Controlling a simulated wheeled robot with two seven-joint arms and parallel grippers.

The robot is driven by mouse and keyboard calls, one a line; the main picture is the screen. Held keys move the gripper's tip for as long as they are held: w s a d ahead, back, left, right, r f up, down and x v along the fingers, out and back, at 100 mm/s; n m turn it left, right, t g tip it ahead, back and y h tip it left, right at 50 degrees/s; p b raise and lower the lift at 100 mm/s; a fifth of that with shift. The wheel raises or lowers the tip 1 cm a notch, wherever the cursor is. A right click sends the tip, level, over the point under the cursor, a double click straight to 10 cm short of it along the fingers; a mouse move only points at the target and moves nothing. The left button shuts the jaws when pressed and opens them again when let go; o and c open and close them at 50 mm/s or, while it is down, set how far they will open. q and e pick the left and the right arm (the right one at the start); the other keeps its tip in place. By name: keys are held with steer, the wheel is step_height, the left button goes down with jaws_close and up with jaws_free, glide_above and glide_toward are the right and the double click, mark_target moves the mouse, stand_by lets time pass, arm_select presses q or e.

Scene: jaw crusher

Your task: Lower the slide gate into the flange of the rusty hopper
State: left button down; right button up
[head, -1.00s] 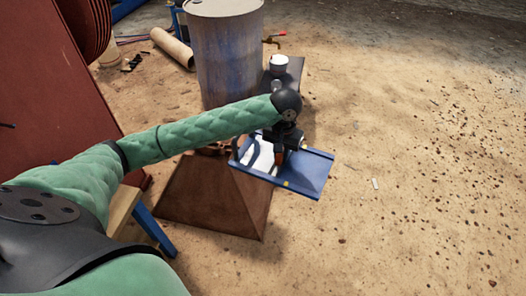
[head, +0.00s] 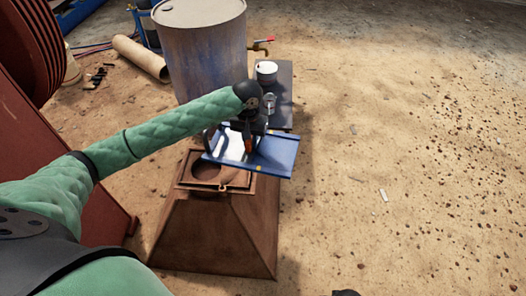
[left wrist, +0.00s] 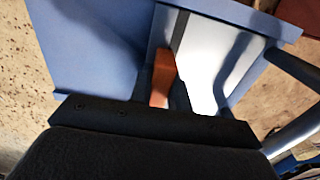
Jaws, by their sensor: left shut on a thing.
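The slide gate (head: 275,155) is a flat blue plate with a bright pale part and an orange handle. My left gripper (head: 249,143) is shut on the orange handle, which shows between its fingers in the left wrist view (left wrist: 162,75). The rusty hopper (head: 220,235) is a brown tapered body with a square flange (head: 236,189) and a round opening on top. In the head view the gate overlaps the far right part of the flange. It looks raised, but I cannot tell the gap. The gate and gripper hide the flange's far side.
A worn blue-grey drum (head: 203,50) with a tap stands behind the hopper. A dark stand (head: 281,100) with a white cup (head: 266,70) is beside it. Red machinery (head: 30,120) rises at the left. The sandy ground at the right is largely open.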

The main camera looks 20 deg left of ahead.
arm_select(q)
steer(key=w+a+f, duration=0.2)
steer(key=f, duration=0.1)
steer(key=w+a+f, duration=0.1)
steer(key=a, duration=0.1)
steer(key=shift+a+f+b, duration=0.1)
steer(key=shift+f+b, duration=0.15)
steer(key=shift+b, duration=0.15)
steer(key=w+a+f+n+b, duration=0.1)
steer(key=w+a+f, duration=0.1)
steer(key=a+f, duration=0.6)
steer(key=w+a+f+n+b, duration=0.1)
steer(key=w+a+f+b, duration=0.1)
steer(key=a+f, duration=0.6)
steer(key=shift+w+a+f, duration=0.3)
steer(key=shift+w+a, duration=0.1)
steer(key=shift+a, duration=0.1)
arm_select(e)
step_height(320, 180, up, 19)
steer(key=a, duration=0.1)
steer(key=shift+a, duration=0.2)
steer(key=shift+a+f, duration=0.1)
steer(key=shift+f, duration=0.05)
